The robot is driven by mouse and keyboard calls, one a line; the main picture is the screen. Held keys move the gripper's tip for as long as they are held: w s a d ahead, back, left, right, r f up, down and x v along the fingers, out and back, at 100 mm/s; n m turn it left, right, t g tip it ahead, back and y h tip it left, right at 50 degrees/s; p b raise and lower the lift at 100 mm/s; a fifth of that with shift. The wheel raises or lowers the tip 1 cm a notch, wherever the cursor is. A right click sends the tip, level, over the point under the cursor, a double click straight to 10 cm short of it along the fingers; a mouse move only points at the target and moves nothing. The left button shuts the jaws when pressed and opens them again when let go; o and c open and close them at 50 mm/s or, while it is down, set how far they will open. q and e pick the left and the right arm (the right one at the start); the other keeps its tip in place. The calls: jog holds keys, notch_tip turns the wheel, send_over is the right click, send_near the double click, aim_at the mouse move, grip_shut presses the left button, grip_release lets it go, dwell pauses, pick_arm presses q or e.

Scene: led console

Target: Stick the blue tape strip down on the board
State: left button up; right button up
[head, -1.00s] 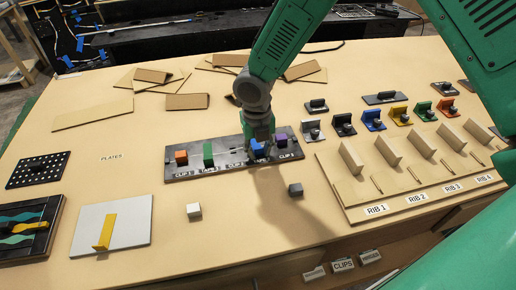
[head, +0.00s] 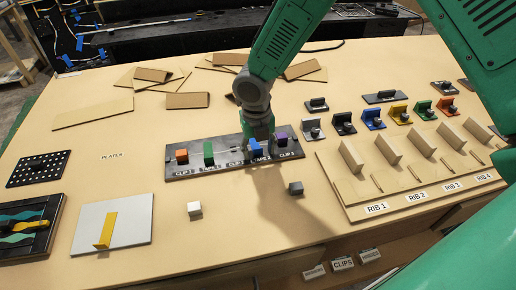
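The long black board (head: 225,165) lies near the middle of the table, with labelled clip and tape spots along its front. The blue tape strip (head: 255,151) is on the board, right of centre, and is partly covered by my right gripper. My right gripper (head: 260,141) points down at the blue strip, at or very close to it. Its fingertips are small and dark here, so I cannot tell whether they grip it. An orange block (head: 182,156), a green block (head: 208,153) and a purple piece (head: 281,137) stand on the same board. My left gripper is not in view.
A white cube (head: 194,209) and a dark grey cube (head: 295,188) lie in front of the board. The rib panel (head: 352,210) and coloured brackets (head: 373,120) are to the right. A light plate (head: 125,230) with a yellow piece is at left. Cardboard pieces lie behind.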

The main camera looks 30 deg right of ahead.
notch_tip(320, 180, up, 12)
jog(key=shift+a, duration=0.3)
jog(key=shift+f, duration=0.1)
